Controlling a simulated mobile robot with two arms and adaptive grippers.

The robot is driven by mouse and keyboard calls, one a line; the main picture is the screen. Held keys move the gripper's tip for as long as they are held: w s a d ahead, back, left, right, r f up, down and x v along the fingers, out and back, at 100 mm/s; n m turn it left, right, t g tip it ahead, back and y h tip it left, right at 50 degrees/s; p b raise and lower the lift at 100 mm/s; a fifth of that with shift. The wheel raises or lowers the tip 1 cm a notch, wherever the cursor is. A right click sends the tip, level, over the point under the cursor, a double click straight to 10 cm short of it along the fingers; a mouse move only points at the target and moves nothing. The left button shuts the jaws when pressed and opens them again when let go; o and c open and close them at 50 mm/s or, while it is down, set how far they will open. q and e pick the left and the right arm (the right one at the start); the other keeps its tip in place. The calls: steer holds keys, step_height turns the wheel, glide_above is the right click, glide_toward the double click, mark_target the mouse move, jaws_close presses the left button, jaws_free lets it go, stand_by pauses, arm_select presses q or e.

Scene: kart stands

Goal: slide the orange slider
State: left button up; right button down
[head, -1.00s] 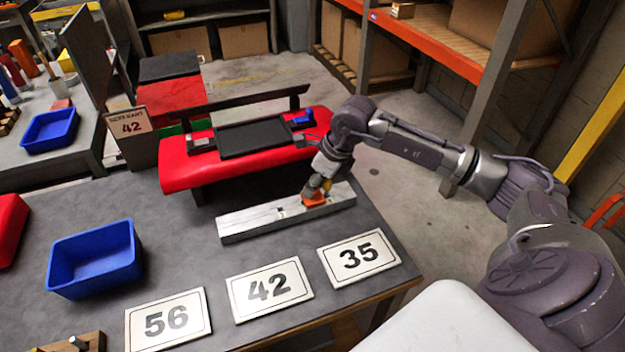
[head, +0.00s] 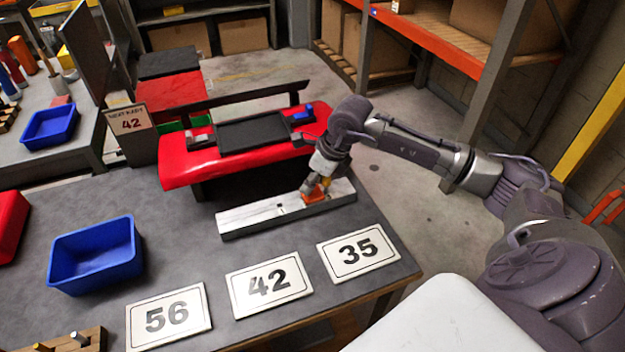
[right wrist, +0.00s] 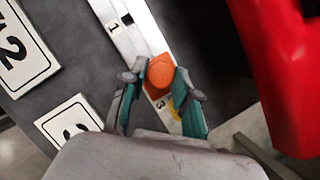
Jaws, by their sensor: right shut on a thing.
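The orange slider (head: 314,197) sits on a long silver rail (head: 262,217) on the grey table, near the rail's right end. In the right wrist view the slider (right wrist: 159,72) has a round knob on a square base. It is between the rail marks 1 and 3, beside the 3. My right gripper (head: 315,187) comes down from above, and its two fingers (right wrist: 158,82) are shut on the slider from both sides. The part of the slider behind the fingers is hidden. My left gripper is not in view.
A red kart-like stand (head: 178,169) with a black panel is just behind the rail. Number cards 56 (head: 168,316), 42 (head: 268,285) and 35 (head: 358,253) lie in front. A blue bin (head: 95,256) stands at the left. The rail left of the slider is clear.

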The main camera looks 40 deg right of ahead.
steer(key=w+a+b, duration=0.1)
steer(key=a, duration=0.5)
steer(key=w+a+b, duration=0.1)
steer(key=w+a, duration=0.1)
steer(key=a, duration=0.4)
steer(key=w+a, duration=0.1)
steer(key=a, duration=0.5)
steer(key=shift+w+a+b, duration=0.15)
steer(key=shift+a+b, duration=0.1)
steer(key=shift+b, duration=0.15)
steer(key=c, duration=1.2)
jaws_free()
steer(key=shift+o, duration=0.3)
steer(key=shift+a, duration=0.15)
steer(key=shift+r, duration=0.25)
steer(key=v, duration=1.1)
